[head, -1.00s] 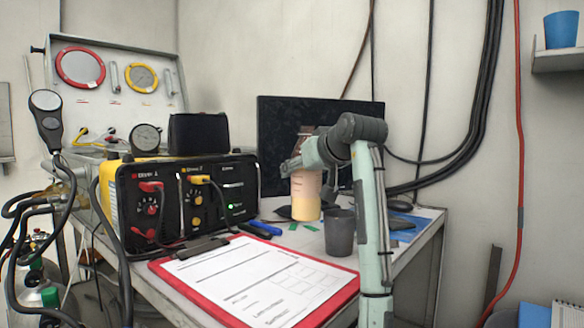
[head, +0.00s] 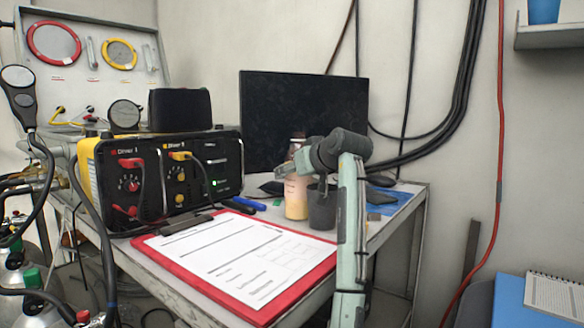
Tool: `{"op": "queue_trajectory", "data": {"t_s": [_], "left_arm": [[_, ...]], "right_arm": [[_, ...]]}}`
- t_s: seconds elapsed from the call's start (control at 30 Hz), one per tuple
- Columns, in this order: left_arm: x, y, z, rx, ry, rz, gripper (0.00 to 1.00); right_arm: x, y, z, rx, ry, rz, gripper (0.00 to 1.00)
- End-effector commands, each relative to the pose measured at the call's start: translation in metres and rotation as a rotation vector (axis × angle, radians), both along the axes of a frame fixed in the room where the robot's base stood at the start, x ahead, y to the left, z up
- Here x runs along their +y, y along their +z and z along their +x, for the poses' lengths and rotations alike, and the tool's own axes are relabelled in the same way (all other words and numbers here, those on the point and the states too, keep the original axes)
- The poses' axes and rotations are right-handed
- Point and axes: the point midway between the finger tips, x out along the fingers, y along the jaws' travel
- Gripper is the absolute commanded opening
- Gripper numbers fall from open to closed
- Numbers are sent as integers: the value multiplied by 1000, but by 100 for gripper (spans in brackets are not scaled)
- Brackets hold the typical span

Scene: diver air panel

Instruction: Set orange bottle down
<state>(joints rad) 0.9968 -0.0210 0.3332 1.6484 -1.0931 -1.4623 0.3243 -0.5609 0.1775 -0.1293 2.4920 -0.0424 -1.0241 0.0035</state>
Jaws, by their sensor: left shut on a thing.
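The orange bottle (head: 296,203), pale pinkish with a yellow-orange lower part, is upright on the right part of the table, in front of the black monitor. My left gripper (head: 295,170) is shut on its upper part, and the fingers and wrist hide some of it. The bottle's base looks at or close to the tabletop; I cannot tell whether it touches. A dark grey cup (head: 322,210) stands just right of the bottle, overlapping it in the view. My right gripper is not in view.
A red clipboard (head: 153,251) with a white sheet lies in front. The black and yellow diver panel (head: 122,190) stands to the left, with a blue marker (head: 249,203) nearby. The monitor (head: 300,115) is behind. A blue sheet (head: 392,203) lies at the table's right edge.

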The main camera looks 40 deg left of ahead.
Motion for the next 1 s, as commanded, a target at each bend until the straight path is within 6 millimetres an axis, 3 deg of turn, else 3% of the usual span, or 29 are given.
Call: {"op": "queue_trajectory", "data": {"t_s": [0.23,0.27,0.47,0.8,1.0], "left_arm": [[0,-1,0,-2,-1,2,0],[0,-2,0,0,0,0,48],[0,-2,0,0,-1,0,72],[0,1,0,0,-1,0,73],[-24,12,-7,-2,-3,-1,73]], "right_arm": [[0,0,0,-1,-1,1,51],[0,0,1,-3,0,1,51],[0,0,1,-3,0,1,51],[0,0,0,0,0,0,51],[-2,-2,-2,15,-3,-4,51]]}}
